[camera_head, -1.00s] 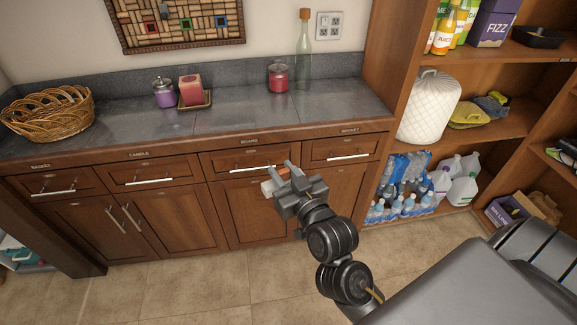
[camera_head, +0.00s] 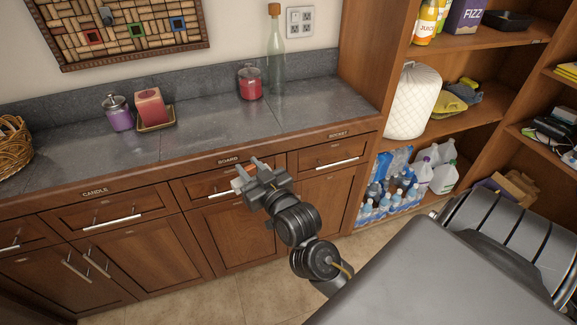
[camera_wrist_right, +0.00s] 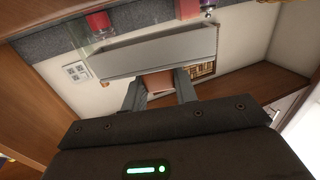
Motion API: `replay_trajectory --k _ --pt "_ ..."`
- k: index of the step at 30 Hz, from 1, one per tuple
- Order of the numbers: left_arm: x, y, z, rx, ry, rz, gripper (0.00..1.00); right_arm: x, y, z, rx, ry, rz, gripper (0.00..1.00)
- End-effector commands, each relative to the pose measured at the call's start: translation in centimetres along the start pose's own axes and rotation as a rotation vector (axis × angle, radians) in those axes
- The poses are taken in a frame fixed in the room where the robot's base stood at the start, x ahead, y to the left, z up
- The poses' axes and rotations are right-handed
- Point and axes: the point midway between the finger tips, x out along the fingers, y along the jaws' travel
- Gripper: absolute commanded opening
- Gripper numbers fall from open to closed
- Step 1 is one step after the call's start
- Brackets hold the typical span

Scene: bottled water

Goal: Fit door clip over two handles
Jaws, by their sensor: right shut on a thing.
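The door clip shows in the right wrist view as a long pale grey bar (camera_wrist_right: 160,50) with a pinkish block between the fingers. My right gripper (camera_head: 249,170) is shut on that block; in the head view the clip is mostly hidden, with only a small pale part (camera_head: 237,185) showing. The gripper is in front of the board drawer. Two slanted metal handles, a left one (camera_head: 77,268) and a right one (camera_head: 97,264), are side by side on the lower double doors at lower left. They are apart from the clip and the gripper. My left gripper is out of view.
Shelves (camera_head: 450,132) with bottled water stand at right. Some floor (camera_head: 250,298) is clear.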

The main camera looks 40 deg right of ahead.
Motion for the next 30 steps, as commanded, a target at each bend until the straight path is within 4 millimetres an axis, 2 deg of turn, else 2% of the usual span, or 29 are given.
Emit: replay_trajectory --k 1,3,6,9,13,15,19,24,30 --pt "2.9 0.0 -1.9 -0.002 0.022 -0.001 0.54 1.2 1.3 4.8 -0.011 -0.006 0.025 0.07" --pt "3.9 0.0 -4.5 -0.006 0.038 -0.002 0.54 2.9 3.3 8.6 -0.018 -0.007 0.057 0.07" --pt "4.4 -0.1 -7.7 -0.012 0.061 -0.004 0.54 5.1 6.5 13.6 -0.02 -0.009 0.107 0.07" --pt "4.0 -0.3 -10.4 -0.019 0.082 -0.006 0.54 7.1 10.0 18.0 -0.016 -0.008 0.156 0.07" --pt "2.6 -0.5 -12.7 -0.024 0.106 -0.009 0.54 9.0 14.2 22.5 -0.005 -0.004 0.213 0.07" --pt "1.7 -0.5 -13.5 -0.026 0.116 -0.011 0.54 9.7 16.1 24.0 0.003 0.0 0.237 0.07" --pt "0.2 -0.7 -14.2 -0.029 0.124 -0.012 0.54 10.4 18.2 25.4 0.014 0.003 0.263 0.07" --pt "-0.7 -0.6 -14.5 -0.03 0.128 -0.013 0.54 10.7 19.1 25.8 0.02 0.005 0.276 0.07" --pt "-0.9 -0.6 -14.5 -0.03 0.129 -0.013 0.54 10.7 19.2 25.8 0.021 0.006 0.277 0.07"
